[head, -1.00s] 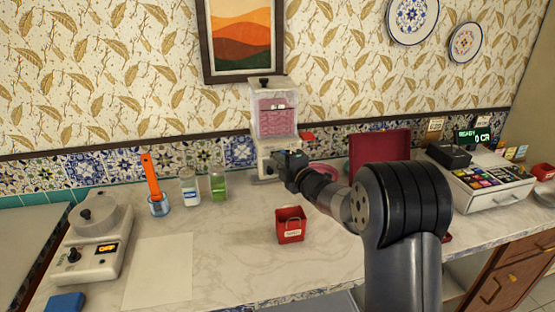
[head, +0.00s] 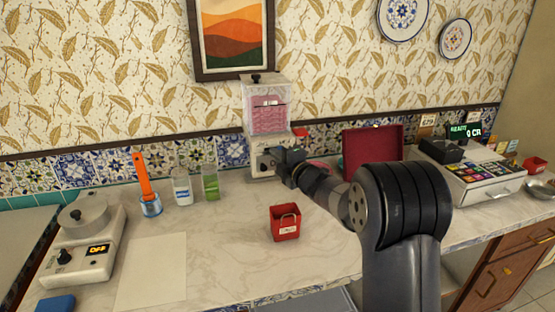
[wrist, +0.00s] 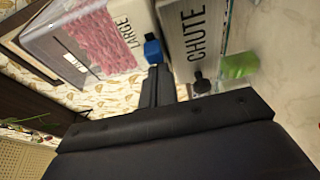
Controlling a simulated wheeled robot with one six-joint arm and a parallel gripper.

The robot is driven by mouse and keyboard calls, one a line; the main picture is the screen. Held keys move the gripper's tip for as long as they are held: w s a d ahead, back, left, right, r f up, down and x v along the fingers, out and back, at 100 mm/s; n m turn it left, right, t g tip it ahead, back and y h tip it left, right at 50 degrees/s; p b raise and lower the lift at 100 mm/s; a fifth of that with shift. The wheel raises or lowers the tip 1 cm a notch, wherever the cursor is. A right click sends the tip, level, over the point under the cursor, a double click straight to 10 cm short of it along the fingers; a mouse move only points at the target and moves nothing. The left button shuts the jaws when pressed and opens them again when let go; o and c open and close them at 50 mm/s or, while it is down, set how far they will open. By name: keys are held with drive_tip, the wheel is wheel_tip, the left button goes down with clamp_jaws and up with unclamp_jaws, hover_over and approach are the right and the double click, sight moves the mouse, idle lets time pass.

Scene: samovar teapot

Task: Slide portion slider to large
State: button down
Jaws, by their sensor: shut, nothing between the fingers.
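The dispenser (head: 269,119) stands against the tiled wall in the head view, with a clear hopper of pink contents above a pale body. The wrist view shows it tilted (wrist: 95,38), with the words LARGE and CHUTE on its front. A small blue slider knob (wrist: 152,50) sits beside the word LARGE. My gripper (wrist: 160,70) is shut and empty, its fingertips right at the blue knob; I cannot tell whether they touch. In the head view my gripper (head: 283,156) is at the dispenser's lower front and hides part of it. A black knob (wrist: 201,83) is near the word CHUTE.
A red box (head: 285,222) stands on the counter before the dispenser. Two jars (head: 182,187) and a cup with an orange-handled tool (head: 150,205) are to the left. A dark red open case (head: 372,152) and a cash register (head: 483,178) are to the right.

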drive_tip(key=shift+s+a+f+b, duration=0.15)
drive_tip(key=shift+s+a+b, duration=0.1)
drive_tip(key=shift+a, duration=0.35)
drive_tip(key=shift+s+a+f+b, duration=0.1)
drive_tip(key=shift+a+f+b, duration=0.1)
drive_tip(key=shift+a, duration=0.4)
drive_tip(key=shift+s+r, duration=0.2)
drive_tip(key=shift+s, duration=0.55)
drive_tip(key=b+v, duration=0.1)
drive_tip(key=v, duration=0.7)
drive_tip(key=shift+s+d+b, duration=0.2)
drive_tip(key=shift+b, duration=0.1)
drive_tip(key=shift+r, duration=0.15)
